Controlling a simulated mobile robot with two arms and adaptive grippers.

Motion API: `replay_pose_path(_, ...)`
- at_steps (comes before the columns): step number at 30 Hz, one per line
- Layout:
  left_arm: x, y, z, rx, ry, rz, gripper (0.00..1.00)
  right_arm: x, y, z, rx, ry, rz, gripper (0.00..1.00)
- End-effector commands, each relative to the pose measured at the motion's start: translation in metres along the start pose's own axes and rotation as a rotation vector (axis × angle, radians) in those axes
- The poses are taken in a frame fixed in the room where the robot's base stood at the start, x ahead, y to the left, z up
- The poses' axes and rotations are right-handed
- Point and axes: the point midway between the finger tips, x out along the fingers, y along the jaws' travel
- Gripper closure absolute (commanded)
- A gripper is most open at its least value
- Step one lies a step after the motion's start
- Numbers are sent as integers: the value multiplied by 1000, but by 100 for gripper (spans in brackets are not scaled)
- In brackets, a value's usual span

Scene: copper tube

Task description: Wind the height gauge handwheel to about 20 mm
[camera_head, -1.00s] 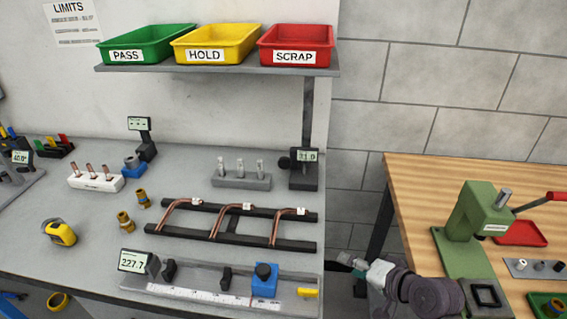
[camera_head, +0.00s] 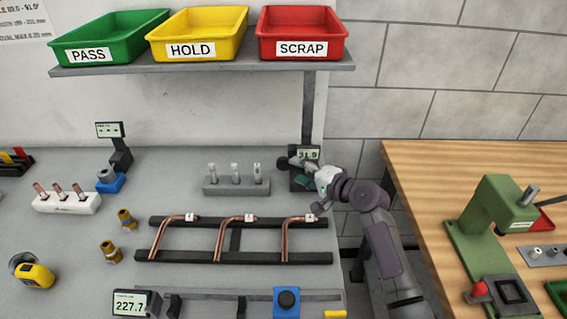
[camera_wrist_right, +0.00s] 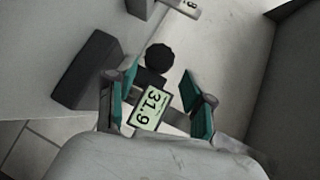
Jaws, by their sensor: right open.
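The height gauge (camera_head: 305,153) stands at the right end of the grey bench, at the foot of the shelf post. Its display reads 31.9, and the same display (camera_wrist_right: 151,108) shows in the right wrist view. Its dark handwheel (camera_head: 283,162) is on the left side of the gauge. In the right wrist view the handwheel (camera_wrist_right: 159,58) is a dark, ridged knob just beyond the fingertips. My right gripper (camera_head: 310,172) is in front of the gauge and hides its lower part. Its teal-padded fingers (camera_wrist_right: 150,80) are open and empty, spread either side of the display. My left gripper is not in view.
A grey block with several pins (camera_head: 236,187) stands left of the gauge. A black rack (camera_head: 180,257) with bent copper tubes lies in front. The shelf (camera_head: 205,66) with green, yellow and red bins hangs above. A gap separates the bench from the wooden table (camera_head: 460,160).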

Motion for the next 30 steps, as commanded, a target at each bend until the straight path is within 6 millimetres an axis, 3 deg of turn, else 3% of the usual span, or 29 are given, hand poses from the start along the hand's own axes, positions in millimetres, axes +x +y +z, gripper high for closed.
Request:
replay_pose_path(3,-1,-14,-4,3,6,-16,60,24,-1,0,1,-1,0,48)
replay_pose_path(9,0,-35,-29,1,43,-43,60,51,0,0,0,0,1,48)
replay_pose_path(15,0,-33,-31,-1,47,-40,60,64,0,0,-3,1,0,48)
replay_pose_path(24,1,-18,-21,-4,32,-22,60,66,1,0,-2,1,1,48)
replay_pose_path(26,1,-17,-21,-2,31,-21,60,66,1,0,-2,1,1,55)
replay_pose_path(30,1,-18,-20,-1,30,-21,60,65,1,0,-2,1,1,78)
